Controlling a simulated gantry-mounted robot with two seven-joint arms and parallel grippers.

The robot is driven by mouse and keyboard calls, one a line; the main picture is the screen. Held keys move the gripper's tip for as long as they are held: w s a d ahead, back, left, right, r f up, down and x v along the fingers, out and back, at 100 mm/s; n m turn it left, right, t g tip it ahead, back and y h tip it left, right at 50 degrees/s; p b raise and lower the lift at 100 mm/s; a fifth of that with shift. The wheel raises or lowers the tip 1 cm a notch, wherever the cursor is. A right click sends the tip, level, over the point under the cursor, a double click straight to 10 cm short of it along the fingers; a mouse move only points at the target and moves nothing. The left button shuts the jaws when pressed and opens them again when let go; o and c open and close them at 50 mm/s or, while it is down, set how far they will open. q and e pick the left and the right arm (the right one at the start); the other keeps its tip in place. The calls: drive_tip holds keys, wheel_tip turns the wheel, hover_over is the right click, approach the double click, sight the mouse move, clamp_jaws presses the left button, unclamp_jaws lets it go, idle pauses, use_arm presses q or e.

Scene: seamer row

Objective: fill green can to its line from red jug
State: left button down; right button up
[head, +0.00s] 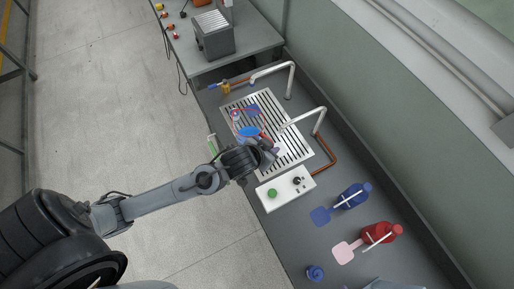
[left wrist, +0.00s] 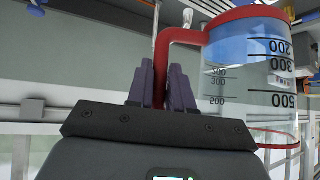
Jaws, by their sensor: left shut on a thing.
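My left gripper (head: 266,153) is over the slotted drain tray (head: 295,150). It is shut on the handle of the red jug (head: 248,131), a clear measuring jug with red trim and blue liquid in it. In the left wrist view, the fingers (left wrist: 160,88) close around the jug's red handle, and the jug (left wrist: 255,95) shows a red rim, blue liquid and black graduation marks. The jug looks tilted; I cannot tell whether liquid leaves it. I cannot make out the green can clearly; a small green and white thing (head: 212,145) shows at the counter's left edge. My right gripper is out of view.
Two white taps (head: 292,78) (head: 320,120) arch over the tray. A white control box (head: 286,189) with a green button stands below it. A grey box (head: 214,37) sits at the back.

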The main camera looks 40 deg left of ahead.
use_arm(q)
drive_tip(key=shift+w+r, duration=0.1)
drive_tip(key=shift+r, duration=0.05)
drive_tip(key=shift+w, duration=0.25)
drive_tip(key=w+d+f+b, duration=0.1)
drive_tip(key=d+f, duration=0.1)
drive_tip(key=f, duration=0.7)
drive_tip(key=w+d+f+b, duration=0.1)
drive_tip(key=d+f+b, duration=0.1)
drive_tip(key=f, duration=0.7)
drive_tip(key=w+d+f+b, duration=0.2)
drive_tip(key=f, duration=0.8)
drive_tip(key=shift+d, duration=0.1)
drive_tip(key=shift+w+d+f+b, duration=0.4)
drive_tip(key=shift+w+d, duration=0.1)
drive_tip(key=shift+w, duration=0.1)
drive_tip(key=shift+w+d+r, duration=0.4)
drive_tip(key=shift+w+r, duration=0.25)
drive_tip(key=shift+w, duration=0.1)
drive_tip(key=shift+w+d+r, duration=0.35)
drive_tip(key=shift+w+r, duration=0.25)
drive_tip(key=shift+w, duration=0.15)
